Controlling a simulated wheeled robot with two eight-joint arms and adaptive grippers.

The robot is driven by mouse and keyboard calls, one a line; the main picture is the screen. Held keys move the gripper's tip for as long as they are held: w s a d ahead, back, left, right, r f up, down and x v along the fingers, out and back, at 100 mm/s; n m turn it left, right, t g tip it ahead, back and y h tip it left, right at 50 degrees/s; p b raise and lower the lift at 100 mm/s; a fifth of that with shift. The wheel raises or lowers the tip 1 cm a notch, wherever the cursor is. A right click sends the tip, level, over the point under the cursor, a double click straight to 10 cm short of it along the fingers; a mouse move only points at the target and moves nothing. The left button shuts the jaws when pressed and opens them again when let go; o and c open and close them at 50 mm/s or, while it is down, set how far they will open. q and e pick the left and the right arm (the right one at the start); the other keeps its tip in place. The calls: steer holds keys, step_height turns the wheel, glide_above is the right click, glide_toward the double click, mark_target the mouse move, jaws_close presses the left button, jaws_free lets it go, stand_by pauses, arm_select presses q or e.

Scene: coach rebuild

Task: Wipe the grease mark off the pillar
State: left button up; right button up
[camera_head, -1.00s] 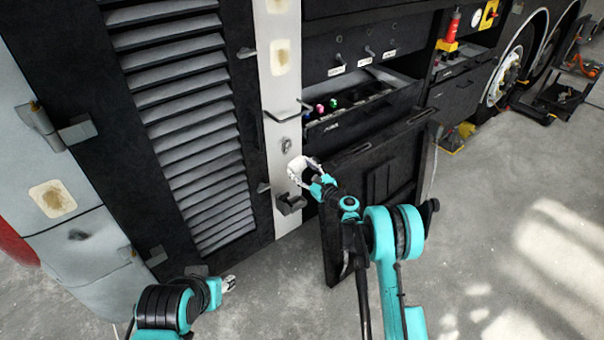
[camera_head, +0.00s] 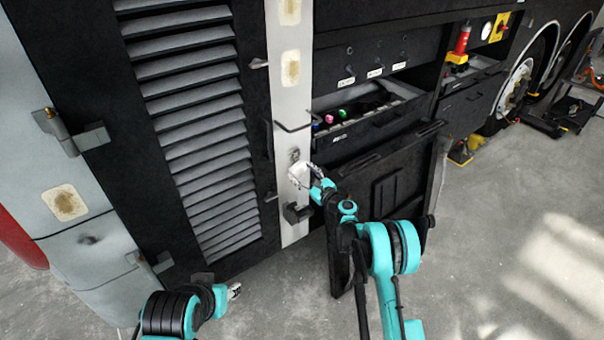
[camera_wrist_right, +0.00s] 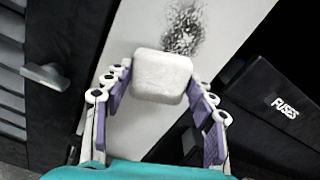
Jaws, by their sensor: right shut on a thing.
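The pillar (camera_head: 291,112) is a pale upright strip between the louvred panel and the open bay. The grease mark is a dark speckled smudge on it, large in the right wrist view (camera_wrist_right: 183,28) and small in the head view (camera_head: 294,155). My right gripper (camera_head: 312,178) is shut on a white block-like pad (camera_wrist_right: 162,76), held between its purple-lined fingers. The pad is in front of the pillar, just below the mark, and its top edge meets the mark's lower end in the wrist view. I cannot tell if it touches. My left gripper (camera_head: 234,291) is low, away from the pillar; its jaws are unclear.
A dark latch (camera_head: 297,213) sticks out from the pillar below the pad. An open dark flap (camera_head: 385,190) hangs right of it, under a drawer (camera_head: 365,125) with coloured items. A handle (camera_wrist_right: 45,76) protrudes left of the pillar.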

mark_target(293, 158)
steer(key=shift+b+x, duration=0.3)
steer(key=shift+x, duration=0.65)
steer(key=shift+r, duration=0.1)
steer(key=shift+r+p, duration=1.8)
steer(key=shift+r, duration=3.15)
steer(key=shift+b, duration=0.35)
steer(key=shift+f+b, duration=2.6)
steer(key=shift+f, duration=2.45)
steer(key=shift+s, duration=0.1)
steer(key=shift+v, duration=2.95)
